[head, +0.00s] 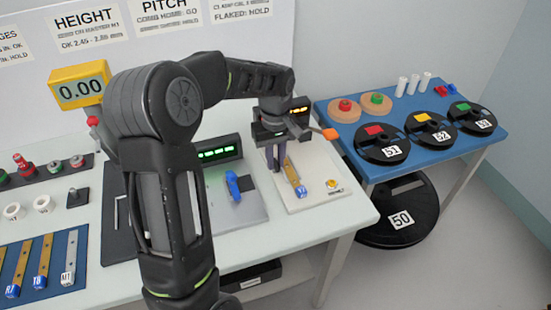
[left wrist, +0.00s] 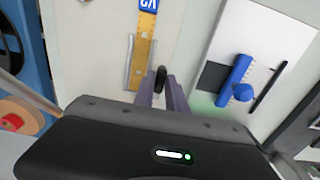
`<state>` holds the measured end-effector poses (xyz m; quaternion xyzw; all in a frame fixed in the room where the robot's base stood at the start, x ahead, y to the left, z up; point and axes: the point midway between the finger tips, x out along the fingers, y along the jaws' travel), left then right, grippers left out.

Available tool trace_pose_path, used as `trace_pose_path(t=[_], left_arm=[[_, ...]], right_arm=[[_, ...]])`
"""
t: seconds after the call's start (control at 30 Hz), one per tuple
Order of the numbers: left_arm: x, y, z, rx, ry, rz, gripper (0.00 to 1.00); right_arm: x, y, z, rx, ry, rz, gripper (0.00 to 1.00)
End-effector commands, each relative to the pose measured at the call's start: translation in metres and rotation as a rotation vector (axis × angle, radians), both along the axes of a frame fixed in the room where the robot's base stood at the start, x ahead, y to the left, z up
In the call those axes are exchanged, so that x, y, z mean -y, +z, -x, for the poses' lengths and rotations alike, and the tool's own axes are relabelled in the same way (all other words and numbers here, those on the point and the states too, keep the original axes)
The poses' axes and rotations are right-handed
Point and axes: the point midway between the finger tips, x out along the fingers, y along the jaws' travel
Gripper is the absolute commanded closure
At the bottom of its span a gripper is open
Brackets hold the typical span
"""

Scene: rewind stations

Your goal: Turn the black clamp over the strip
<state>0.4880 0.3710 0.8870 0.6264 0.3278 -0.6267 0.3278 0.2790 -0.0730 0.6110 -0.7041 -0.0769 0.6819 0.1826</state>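The strip (head: 291,172) is a yellow-tan bar with a blue end, lying on a pale station plate (head: 318,200). It also shows in the left wrist view (left wrist: 146,35), beside a grey metal rail. The black clamp (left wrist: 160,77) is a small dark upright piece near the strip's near end, between my left fingers. In the head view my arm and fingers hide it. My left gripper (head: 277,158) points down over the plate, and its purple-grey fingers are close together. In the left wrist view my left gripper (left wrist: 161,92) appears closed around the clamp. My right gripper is not in view.
An orange-tipped handle (head: 330,134) sticks out right of my gripper. A grey station with a blue part (head: 233,186) lies left of the strip's plate. A blue table (head: 345,118) with black reels stands at the right. Labelled strips (head: 42,262) lie at the left front.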

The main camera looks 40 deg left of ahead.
Motion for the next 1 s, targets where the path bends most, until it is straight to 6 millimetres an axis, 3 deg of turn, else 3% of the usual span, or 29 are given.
trace_pose_path(t=[0.2,1.0], left_arm=[[-0.0001,0.0003,-0.0001,0.0,0.0,0.0,1.0],[0.0,0.0007,-0.0004,0.001,-0.087,0.0,1.0]], right_arm=[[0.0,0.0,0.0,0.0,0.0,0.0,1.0],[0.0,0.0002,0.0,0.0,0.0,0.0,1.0]])
